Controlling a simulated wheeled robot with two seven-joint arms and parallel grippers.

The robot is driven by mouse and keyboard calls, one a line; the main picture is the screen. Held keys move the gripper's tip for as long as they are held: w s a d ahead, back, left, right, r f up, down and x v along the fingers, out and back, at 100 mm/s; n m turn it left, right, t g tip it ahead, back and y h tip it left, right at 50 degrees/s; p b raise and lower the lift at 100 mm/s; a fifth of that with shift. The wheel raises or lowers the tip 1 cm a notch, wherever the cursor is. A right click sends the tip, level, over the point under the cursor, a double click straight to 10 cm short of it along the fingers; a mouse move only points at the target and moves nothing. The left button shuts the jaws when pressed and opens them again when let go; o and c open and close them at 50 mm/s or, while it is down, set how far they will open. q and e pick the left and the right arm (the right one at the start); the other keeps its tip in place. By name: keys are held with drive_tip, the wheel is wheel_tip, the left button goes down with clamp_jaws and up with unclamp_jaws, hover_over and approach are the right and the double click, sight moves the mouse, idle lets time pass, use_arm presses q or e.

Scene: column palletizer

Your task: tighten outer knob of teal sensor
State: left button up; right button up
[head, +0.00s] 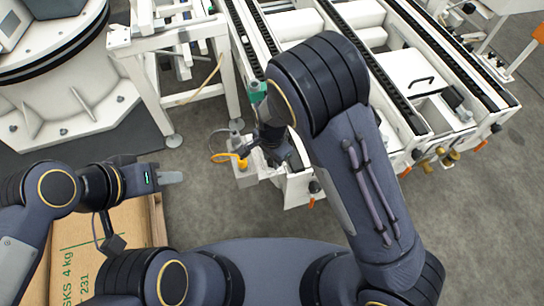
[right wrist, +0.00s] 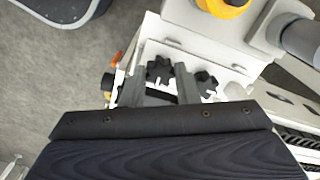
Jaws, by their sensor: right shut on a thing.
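A small teal part (head: 257,91), likely the teal sensor, shows in the head view at the conveyor's near left, just left of my right arm's wrist, which partly hides it. In the right wrist view, a black star-shaped knob (right wrist: 160,68) sits between the fingertips of my right gripper (right wrist: 158,75), which is shut on it. A second black knob (right wrist: 206,82) is just to the right, outside the fingers. In the head view my right gripper (head: 284,156) points down at the white conveyor end. My left gripper (head: 171,178) is over the floor, empty; its finger gap is not clear.
A grey bracket with a yellow-orange part (head: 242,163) and a cable stands left of my right gripper. The white conveyor frame (head: 450,130) fills the upper right. A cardboard box (head: 75,235) on a pallet lies under my left arm. Grey floor is free at lower right.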

sight(272, 161)
drive_tip(key=o, duration=1)
drive_tip(key=shift+r+p, duration=0.7)
drive_tip(key=shift+r, duration=3.2)
drive_tip(key=shift+d+r, duration=0.1)
drive_tip(key=s+d+r+n+t+y+p, duration=0.3)
drive_tip(key=s+d+r, duration=0.4)
drive_tip(key=r, duration=0.6)
drive_tip(key=s+d+r+n+y+p, duration=0.2)
drive_tip(key=s+d+r+p, duration=0.25)
drive_tip(key=d+r, duration=0.65)
drive_tip(key=s+d+r+n+t+p, duration=0.1)
drive_tip(key=s, duration=0.1)
drive_tip(key=s+r+n+p, duration=0.1)
drive_tip(key=s, duration=0.1)
drive_tip(key=s+d+r+n+t+h+p, duration=0.1)
drive_tip(key=s+r, duration=0.1)
drive_tip(key=s, duration=0.1)
drive_tip(key=shift+d+r+t, duration=0.1)
drive_tip(key=shift+d+t, duration=0.2)
drive_tip(key=shift+d, duration=0.05)
